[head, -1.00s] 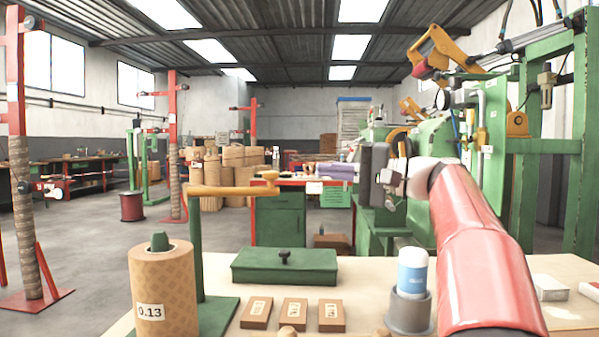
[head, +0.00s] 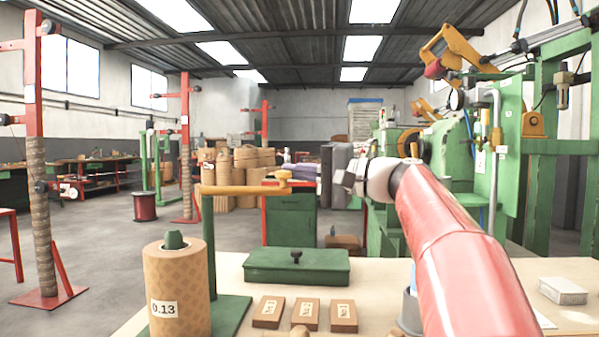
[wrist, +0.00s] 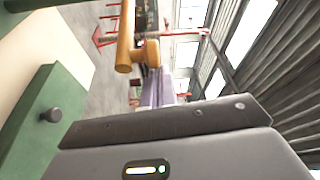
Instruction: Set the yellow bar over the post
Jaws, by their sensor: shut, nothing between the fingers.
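The yellow bar (head: 240,189) lies level across the top of a green post (head: 208,250). It reaches right and ends in a rounded knob (head: 284,180). A brown paper roll (head: 178,290) labelled 0.13 stands left of this post, with a green tip (head: 174,239) showing at its top. My gripper (head: 329,177) is right of the knob, with a visible gap in the head view. It is shut and holds nothing; its fingertips are hard to make out. In the wrist view, the bar (wrist: 124,40) and knob (wrist: 147,52) appear beyond the grey gripper body.
A green lidded box (head: 297,266) with a black knob sits on the pale table (head: 235,268), below the bar. Several brown labelled blocks (head: 305,314) lie in front. A grey holder (head: 411,312) is mostly hidden by my arm. A white box (head: 563,291) lies at right.

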